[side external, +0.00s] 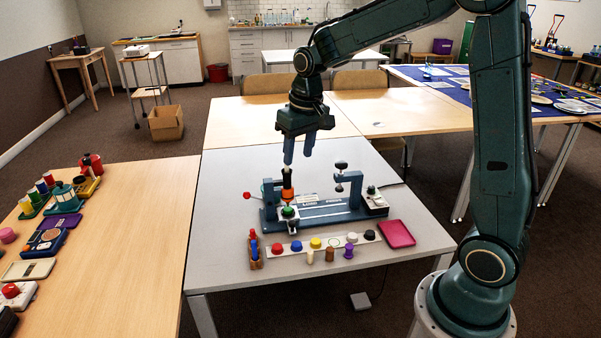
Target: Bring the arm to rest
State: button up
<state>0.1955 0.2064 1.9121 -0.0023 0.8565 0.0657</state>
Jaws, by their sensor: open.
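My gripper (299,151) hangs in the air above the grey table, pointing down, with its two fingers apart and nothing between them. It is above the left part of a blue-grey bench device (318,211). A black-topped orange piece (287,190) stands upright on that device, just below my fingertips. I cannot tell from this view whether the fingers touch it; a small gap seems to show.
A strip with coloured round pieces (295,247) lies in front of the device, with small pegs before it. A pink tray (397,233) lies to the right. A wooden table (150,235) with several objects stands at left. The grey table's front is clear.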

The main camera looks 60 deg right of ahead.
jog(key=s+a+r+n+t, duration=0.1)
jog(key=s+a+r, duration=0.1)
jog(key=s, duration=0.5)
jog(key=s+a+r+n+t, duration=0.1)
jog(key=s+a+r, duration=0.1)
jog(key=s, duration=0.6)
jog(key=s+a+r+n+t, duration=0.1)
jog(key=s+a, duration=0.3)
jog(key=s, duration=0.4)
jog(key=shift+s+r+t, duration=0.15)
jog(key=shift+r+t, duration=0.15)
jog(key=shift+r, duration=0.55)
